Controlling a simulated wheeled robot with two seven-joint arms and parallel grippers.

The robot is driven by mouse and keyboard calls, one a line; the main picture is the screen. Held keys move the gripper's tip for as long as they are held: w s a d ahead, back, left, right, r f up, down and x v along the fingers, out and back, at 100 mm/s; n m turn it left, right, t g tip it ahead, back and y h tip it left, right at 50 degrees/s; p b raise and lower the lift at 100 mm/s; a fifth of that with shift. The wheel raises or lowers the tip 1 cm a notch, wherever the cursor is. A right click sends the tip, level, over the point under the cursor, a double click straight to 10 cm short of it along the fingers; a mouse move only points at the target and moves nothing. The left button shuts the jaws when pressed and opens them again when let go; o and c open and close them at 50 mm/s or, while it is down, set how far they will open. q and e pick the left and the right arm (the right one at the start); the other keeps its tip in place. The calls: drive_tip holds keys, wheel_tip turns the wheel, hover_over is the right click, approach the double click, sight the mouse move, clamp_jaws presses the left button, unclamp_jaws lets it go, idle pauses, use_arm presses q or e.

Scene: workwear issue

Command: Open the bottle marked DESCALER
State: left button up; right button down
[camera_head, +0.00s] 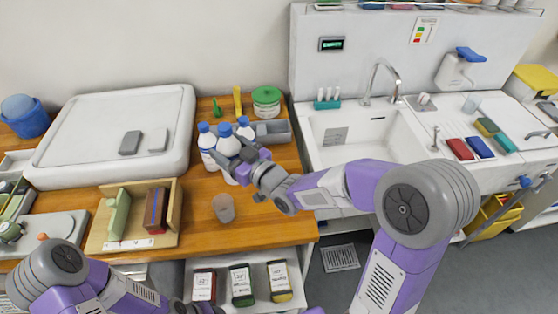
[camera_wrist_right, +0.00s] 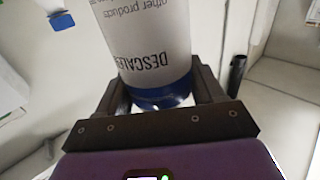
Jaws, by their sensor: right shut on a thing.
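My right gripper (camera_head: 236,158) is over a group of white bottles with blue caps at the back of the wooden counter. In the right wrist view it (camera_wrist_right: 163,95) is shut on the blue-capped end of a white bottle marked DESCALER (camera_wrist_right: 150,35). The label is upside down there. In the head view my gripper partly covers the held bottle. Other blue-capped bottles (camera_head: 206,140) stand close beside it. My left arm shows at the lower left, but its gripper is out of view.
A grey cup (camera_head: 223,208) stands in front of the bottles. A wooden holder (camera_head: 171,230) is to the left, the sink (camera_head: 350,138) to the right. The front right of the counter is clear.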

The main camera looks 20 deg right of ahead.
drive_tip(key=w+d+f+m+t+h+b, duration=0.1)
drive_tip(key=w+d+m+h+b, duration=0.15)
drive_tip(key=w+d+h, duration=0.55)
drive_tip(key=w+d+f+m+t+h+b, duration=0.15)
drive_tip(key=w+d+m, duration=0.25)
drive_tip(key=d, duration=0.9)
wheel_tip(320, 180, down, 10)
drive_tip(key=b, duration=0.2)
drive_tip(key=shift+g, duration=0.45)
drive_tip(key=shift+s+d+h, duration=0.1)
drive_tip(key=shift+h, duration=0.15)
drive_tip(key=shift+f+b, duration=0.1)
drive_tip(key=shift+b, duration=0.3)
drive_tip(key=shift+c, duration=0.7)
unclamp_jaws()
